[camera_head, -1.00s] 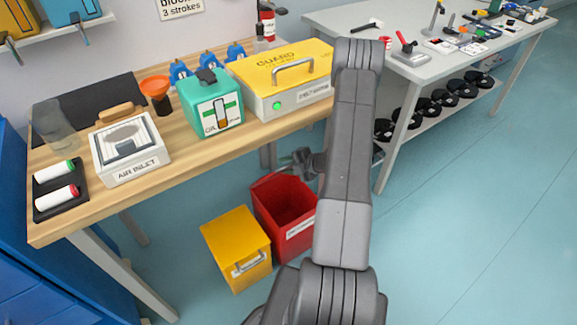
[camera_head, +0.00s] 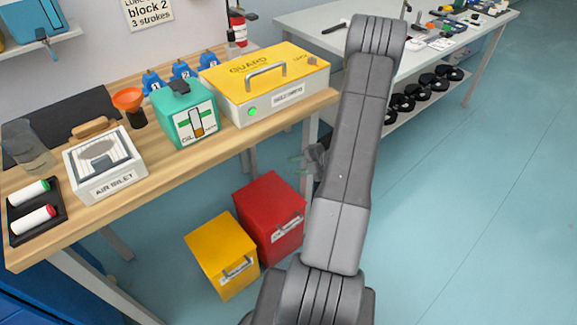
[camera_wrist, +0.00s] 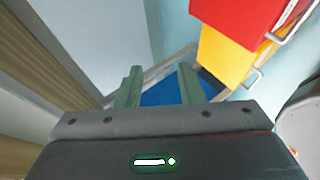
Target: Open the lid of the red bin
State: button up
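The red bin (camera_head: 270,217) stands on the floor just in front of the wooden bench, and its red lid (camera_head: 268,198) is down over its top. A handle with a white label shows on its front. The red bin (camera_wrist: 243,14) also shows at the top right of the wrist view. My gripper (camera_head: 304,162) is partly hidden behind my arm in the head view, above and behind the red bin. In the wrist view its two green fingers (camera_wrist: 159,88) are apart with nothing between them, and they do not touch the bin.
A yellow bin (camera_head: 222,254) with its lid down stands just left of the red one. The wooden bench (camera_head: 150,180) above holds a yellow guard box (camera_head: 265,80), a teal oil box (camera_head: 188,112) and an air inlet box (camera_head: 105,165). The floor to the right is clear.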

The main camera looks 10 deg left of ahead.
jog(key=shift+d+r, duration=0.1)
jog(key=shift+d, duration=0.05)
jog(key=b+x, duration=0.1)
jog(key=x, duration=1.2)
jog(key=shift+f, duration=0.3)
jog(key=shift+s, duration=0.1)
